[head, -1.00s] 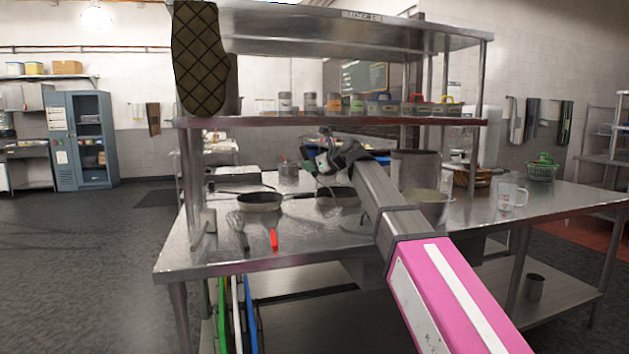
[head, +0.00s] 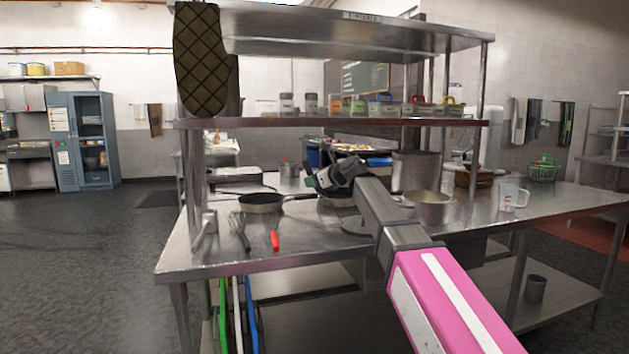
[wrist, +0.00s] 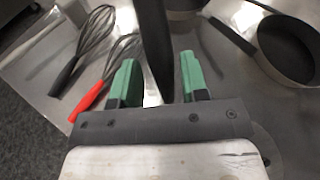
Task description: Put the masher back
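My gripper (head: 314,184) is over the steel table, just right of the left pan and in front of the second pan. In the wrist view its two green fingers (wrist: 158,80) stand apart. A long dark bar (wrist: 155,42) runs between them from the top edge. I cannot tell whether the fingers touch it, or whether it is the masher's handle. No mashing head shows clearly in either view. Two whisk-like tools lie on the table to the left, one with a black handle (wrist: 68,76) and one with a red handle (wrist: 88,100).
The steel table (head: 190,262) has a shelf (head: 270,123) above it holding several jars and boxes. The left pan (head: 262,203), a metal bowl (head: 432,210) and a clear measuring jug (head: 513,198) stand on the table. A dark oven mitt (head: 205,60) hangs at the shelf's left end.

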